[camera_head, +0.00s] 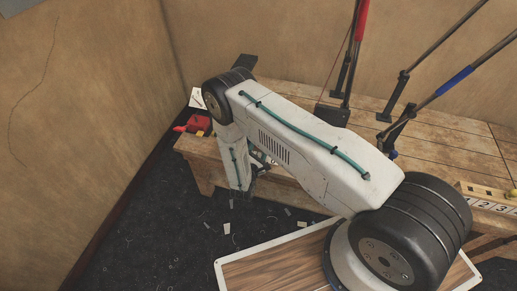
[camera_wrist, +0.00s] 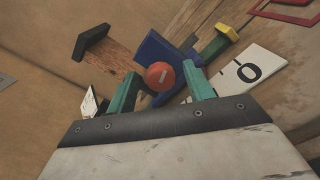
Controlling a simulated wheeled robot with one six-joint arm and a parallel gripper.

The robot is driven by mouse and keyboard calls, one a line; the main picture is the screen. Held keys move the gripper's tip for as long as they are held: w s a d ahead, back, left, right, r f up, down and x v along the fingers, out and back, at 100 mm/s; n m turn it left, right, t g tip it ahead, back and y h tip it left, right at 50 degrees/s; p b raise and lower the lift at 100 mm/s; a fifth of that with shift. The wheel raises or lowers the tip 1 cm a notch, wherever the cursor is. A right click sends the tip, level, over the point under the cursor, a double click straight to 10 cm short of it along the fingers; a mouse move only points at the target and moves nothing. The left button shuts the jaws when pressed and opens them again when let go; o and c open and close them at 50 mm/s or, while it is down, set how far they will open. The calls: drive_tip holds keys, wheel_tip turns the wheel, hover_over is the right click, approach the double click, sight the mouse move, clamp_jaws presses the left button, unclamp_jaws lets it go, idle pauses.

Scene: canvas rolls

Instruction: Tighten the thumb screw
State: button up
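A round red knob (camera_wrist: 160,76) with a pale slot-like mark on its face, which looks like the thumb screw, shows in the middle of the wrist view. It stands in front of a blue block (camera_wrist: 158,52). My gripper (camera_wrist: 161,82) has two green fingers spread apart, one on each side of the knob. Gaps seem to show between the fingers and the knob; whether the tips reach level with it I cannot tell. In the head view my arm hides the thumb screw, and my gripper is mostly hidden low at the bench's front edge.
In the wrist view, a dark-ended wooden piece (camera_wrist: 92,42) is upper left, a yellow-topped piece (camera_wrist: 228,33) upper right, and a white card (camera_wrist: 252,70) at right. In the head view, a red object (camera_head: 198,124) lies on the wooden bench (camera_head: 440,150); poles stand behind. Scraps litter the floor.

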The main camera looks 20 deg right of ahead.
drive_tip(key=v, duration=0.7)
drive_tip(key=shift+s+a, duration=0.25)
drive_tip(key=shift+s, duration=0.05)
drive_tip(key=w+d+n, duration=0.1)
drive_tip(key=w+n, duration=0.1)
drive_tip(key=w+d+n, duration=0.2)
drive_tip(key=n, duration=0.1)
drive_tip(key=w+d+n, duration=0.1)
drive_tip(key=w+n, duration=0.1)
drive_tip(key=shift+w+d+f+n, duration=0.2)
drive_tip(key=shift+w+d+n, duration=0.1)
drive_tip(key=shift+n, duration=0.1)
idle(0.3)
